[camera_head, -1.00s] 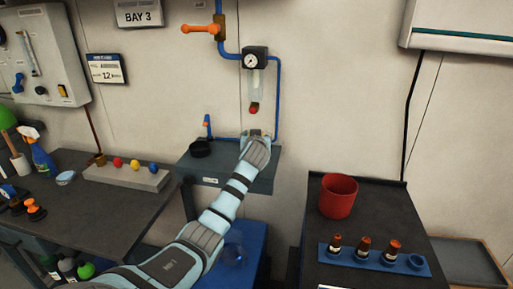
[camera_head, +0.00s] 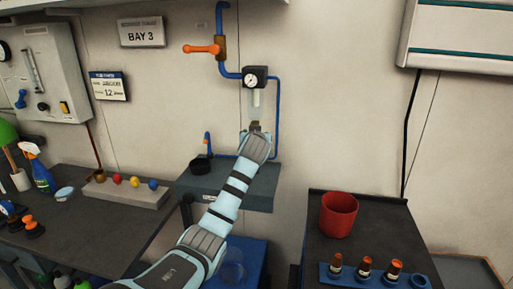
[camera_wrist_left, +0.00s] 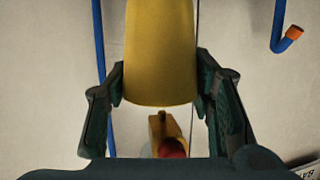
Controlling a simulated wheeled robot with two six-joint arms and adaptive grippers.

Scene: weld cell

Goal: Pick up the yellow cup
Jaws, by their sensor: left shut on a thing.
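The yellow cup (camera_wrist_left: 162,50) is between the two fingers of my left gripper (camera_wrist_left: 162,88) in the left wrist view. The fingers press on its sides, and its upper part in the picture is cut off by the frame edge. In the head view my left gripper (camera_head: 255,128) is raised above the small grey wall shelf, just below the gauge unit. There the cup is hidden behind my wrist. My right gripper is not in view.
The gauge (camera_head: 255,77) with its clear bowl is right above my gripper. A brass fitting with a red end (camera_wrist_left: 172,148) shows beyond the cup. The grey shelf (camera_head: 245,190) holds a black ring (camera_head: 200,165). A red pot (camera_head: 338,214) stands on the right table.

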